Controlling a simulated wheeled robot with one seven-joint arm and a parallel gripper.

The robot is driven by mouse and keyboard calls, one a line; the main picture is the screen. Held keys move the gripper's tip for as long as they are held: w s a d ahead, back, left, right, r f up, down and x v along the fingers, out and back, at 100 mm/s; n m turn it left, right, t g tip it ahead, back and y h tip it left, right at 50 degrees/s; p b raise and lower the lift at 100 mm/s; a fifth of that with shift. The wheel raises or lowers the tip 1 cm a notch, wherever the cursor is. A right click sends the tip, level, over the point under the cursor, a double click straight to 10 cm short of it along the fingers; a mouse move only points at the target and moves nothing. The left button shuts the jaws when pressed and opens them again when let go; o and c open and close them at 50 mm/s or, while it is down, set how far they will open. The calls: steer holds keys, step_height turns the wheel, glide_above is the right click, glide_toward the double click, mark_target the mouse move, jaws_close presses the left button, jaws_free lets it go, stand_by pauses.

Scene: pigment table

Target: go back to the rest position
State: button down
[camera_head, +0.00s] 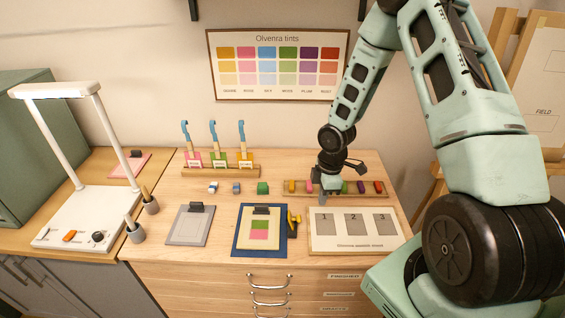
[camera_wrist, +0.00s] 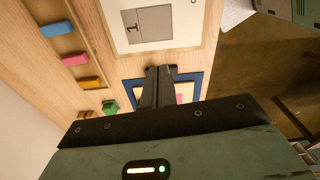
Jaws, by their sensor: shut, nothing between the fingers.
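My gripper (camera_head: 322,200) hangs at the end of my bent arm on the right of the head view. It points down above the table, over the back left of the numbered swatch board (camera_head: 315,228). In the wrist view my gripper (camera_wrist: 160,70) has its two fingers together with nothing between them. Below the fingers, a blue mat (camera_wrist: 195,78) is partly hidden by them. In the head view this mat (camera_head: 238,243) carries a clipboard with a green and pink swatch card (camera_head: 259,228).
A rack (camera_head: 285,193) of coloured pigment sticks stands close behind my gripper. A brush rack (camera_head: 240,173), small blocks (camera_head: 263,188), a grey clipboard (camera_head: 190,224) and a yellow-black tool (camera_head: 293,218) are to the left. A white lamp (camera_head: 75,220) stands far left. An easel (camera_head: 535,100) is at right.

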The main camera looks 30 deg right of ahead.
steer(key=s+a+r+m+b, duration=0.15)
steer(key=a+r+b, duration=0.25)
steer(key=a, duration=0.5)
steer(key=s+a+r+m+b, duration=0.1)
steer(key=s+a+r+b, duration=0.25)
steer(key=a, duration=0.55)
steer(key=s+a+r+m+b, duration=0.1)
steer(key=s+a+b, duration=0.2)
steer(key=s+a, duration=0.2)
steer(key=s+a+r+m+b, duration=0.1)
steer(key=s+a, duration=0.4)
steer(key=s, duration=0.6)
steer(key=shift+s+a+r+b, duration=0.2)
steer(key=shift+r+b, duration=0.3)
steer(key=shift+b, duration=0.7)
steer(key=c, duration=2.1)
jaws_free()
steer(key=shift+m, duration=0.25)
steer(key=shift+c, duration=0.2)
